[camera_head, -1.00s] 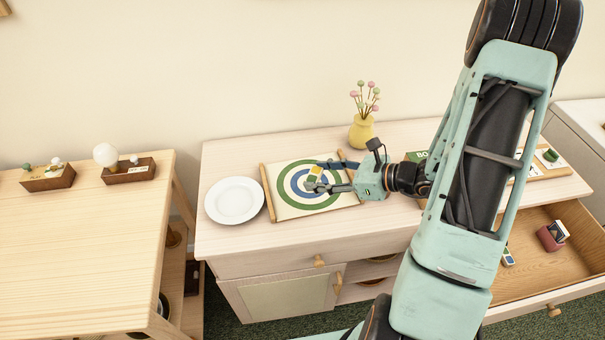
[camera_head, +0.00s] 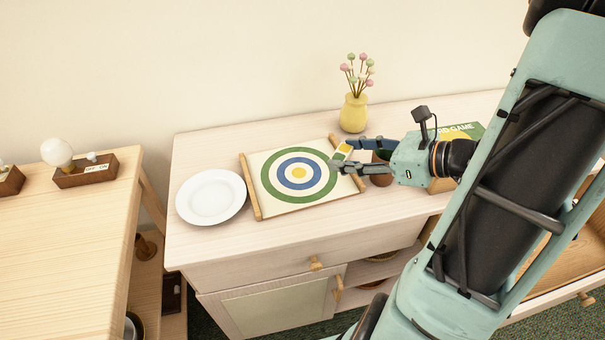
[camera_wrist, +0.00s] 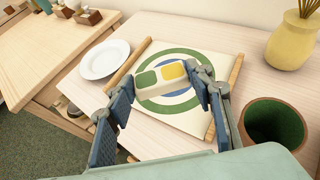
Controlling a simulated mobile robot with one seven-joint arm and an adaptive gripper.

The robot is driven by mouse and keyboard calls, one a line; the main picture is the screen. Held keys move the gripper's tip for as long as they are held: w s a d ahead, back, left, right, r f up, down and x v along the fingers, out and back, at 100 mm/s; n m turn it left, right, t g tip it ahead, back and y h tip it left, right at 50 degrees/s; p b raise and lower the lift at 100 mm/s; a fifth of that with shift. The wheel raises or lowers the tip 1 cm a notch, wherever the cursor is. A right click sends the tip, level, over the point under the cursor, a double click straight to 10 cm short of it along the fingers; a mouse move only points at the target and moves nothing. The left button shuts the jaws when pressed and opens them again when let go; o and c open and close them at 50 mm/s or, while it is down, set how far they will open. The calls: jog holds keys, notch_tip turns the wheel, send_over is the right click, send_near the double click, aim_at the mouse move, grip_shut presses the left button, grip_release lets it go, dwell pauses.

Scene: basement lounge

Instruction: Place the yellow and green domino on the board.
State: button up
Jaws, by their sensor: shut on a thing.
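The yellow and green domino (camera_wrist: 162,78) is a cream tile with one green and one yellow patch. My gripper (camera_head: 342,157) is shut on it, and the domino (camera_head: 343,152) shows between the fingertips in the head view. In the wrist view my gripper (camera_wrist: 163,85) holds it by its two ends. The board (camera_head: 267,199) has green and blue rings around a yellow centre and wooden rods at its sides. The domino appears above the board's right edge in the head view; its exact height is hard to tell. It hides part of the rings in the wrist view.
A white plate (camera_head: 211,197) lies left of the board. A yellow vase (camera_head: 354,113) stands behind it. A green-lined cup (camera_wrist: 272,125) is close to the right of my gripper. A board game box (camera_head: 462,131) stands behind my wrist. An open drawer (camera_head: 568,245) is at the lower right.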

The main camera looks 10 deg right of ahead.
jog(key=x, duration=0.8)
jog(key=b, duration=0.2)
send_over(305, 176)
jog(key=f, duration=0.4)
jog(key=shift+s+d+f, duration=0.2)
jog(key=shift+s+f, duration=0.05)
jog(key=shift+f, duration=0.1)
jog(key=f, duration=0.3)
jog(key=shift+w+a, duration=0.25)
jog(key=shift+w, duration=0.05)
jog(key=shift+f, duration=0.4)
jog(key=shift+f+b, duration=0.2)
jog(key=shift+b, duration=0.25)
jog(key=o, duration=1)
jog(key=shift+c, duration=0.2)
jog(key=shift+r, duration=0.15)
